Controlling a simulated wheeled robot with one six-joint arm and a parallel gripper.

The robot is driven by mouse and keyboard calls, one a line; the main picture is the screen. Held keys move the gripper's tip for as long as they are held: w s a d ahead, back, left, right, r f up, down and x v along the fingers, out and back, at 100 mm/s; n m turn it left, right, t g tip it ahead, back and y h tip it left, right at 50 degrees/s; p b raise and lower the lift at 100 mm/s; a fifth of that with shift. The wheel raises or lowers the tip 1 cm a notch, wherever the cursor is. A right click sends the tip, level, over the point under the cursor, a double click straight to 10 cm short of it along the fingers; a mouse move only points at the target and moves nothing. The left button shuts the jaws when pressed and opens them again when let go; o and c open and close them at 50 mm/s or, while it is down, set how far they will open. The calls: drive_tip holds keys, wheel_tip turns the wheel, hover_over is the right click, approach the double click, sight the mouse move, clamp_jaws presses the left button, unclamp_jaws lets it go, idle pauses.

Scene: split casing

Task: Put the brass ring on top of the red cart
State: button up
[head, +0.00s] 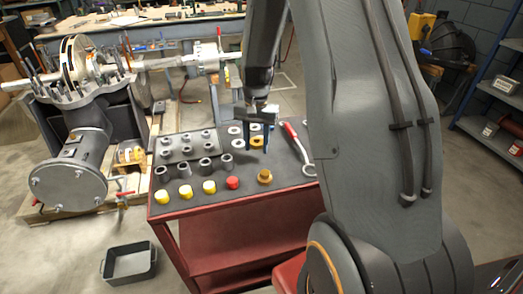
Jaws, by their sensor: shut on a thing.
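The red cart (160,209) stands in the middle of the head view, with a dark top and a red frame. My gripper (257,144) points down over the cart's top, right of its middle. Its blue fingers are shut on a brass-coloured ring (257,141), which shows between the fingertips and is partly covered by them. I cannot tell whether the ring touches the cart top or hangs just above it. Another brass-coloured round piece (265,177) sits on the cart nearer its front edge.
The cart top holds several grey rings, yellow caps (209,187), a red cap (233,183) and a red-handled wrench (297,141). A grey bin (129,263) is on the floor in front. A large opened casing (80,150) stands at left, shelving (490,130) at right.

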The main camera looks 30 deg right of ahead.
sight(257, 162)
drive_tip(key=shift+f+p, duration=0.55)
drive_tip(key=shift+f, duration=1.65)
drive_tip(key=shift+f, duration=0.1)
